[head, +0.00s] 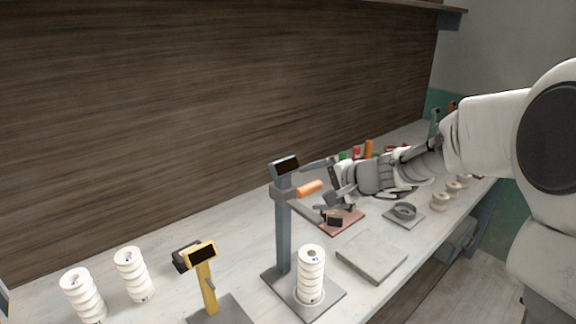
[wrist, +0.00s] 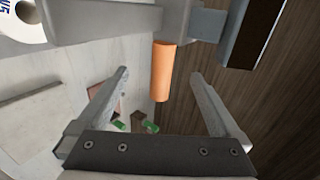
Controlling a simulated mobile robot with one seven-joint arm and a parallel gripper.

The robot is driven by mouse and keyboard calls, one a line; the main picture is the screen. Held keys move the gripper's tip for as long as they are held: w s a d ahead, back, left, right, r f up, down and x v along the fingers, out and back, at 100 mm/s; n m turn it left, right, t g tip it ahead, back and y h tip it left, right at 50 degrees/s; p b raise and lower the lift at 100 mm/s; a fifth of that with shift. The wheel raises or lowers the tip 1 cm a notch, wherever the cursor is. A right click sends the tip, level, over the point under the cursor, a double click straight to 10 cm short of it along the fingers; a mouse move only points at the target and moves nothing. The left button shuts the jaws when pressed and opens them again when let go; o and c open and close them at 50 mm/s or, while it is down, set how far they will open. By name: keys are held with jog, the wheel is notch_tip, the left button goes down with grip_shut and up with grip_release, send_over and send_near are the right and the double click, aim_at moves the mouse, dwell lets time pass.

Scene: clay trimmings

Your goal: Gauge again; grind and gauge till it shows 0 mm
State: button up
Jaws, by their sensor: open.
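The grey gauge stand (head: 283,225) has a dark display (head: 285,166) on top; I cannot read a figure on it. An orange handle (head: 309,188) sticks out from its post. A white ribbed clay stack (head: 311,272) stands upright on the gauge's base, below its side arm. My gripper (head: 320,187) is open and empty by the orange handle. In the wrist view the handle (wrist: 162,72) lies between the open fingertips (wrist: 160,78), apparently touching neither. The white stack's top shows in part at the wrist view's upper left (wrist: 25,12).
A grey flat slab (head: 371,256) lies right of the gauge. Beyond it are a reddish plate (head: 347,217) and a grey ring (head: 404,211) on a plate. A yellow stand (head: 206,285) with a dark display and two white stacks (head: 132,272) stand left. A dark wooden wall runs behind.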

jog(key=v, duration=0.7)
jog(key=shift+p, duration=0.4)
jog(key=s+r+n+g+h, duration=0.25)
jog(key=s+n, duration=0.25)
jog(key=s, duration=0.9)
jog(key=s+d+f+n+h+p, duration=0.1)
jog(key=s+d+n+h, duration=0.3)
jog(key=s+d, duration=0.5)
jog(key=s+h, duration=0.1)
jog(key=s, duration=0.3)
jog(key=shift+s+d+f+p, duration=0.3)
jog(key=shift+d+p, duration=0.05)
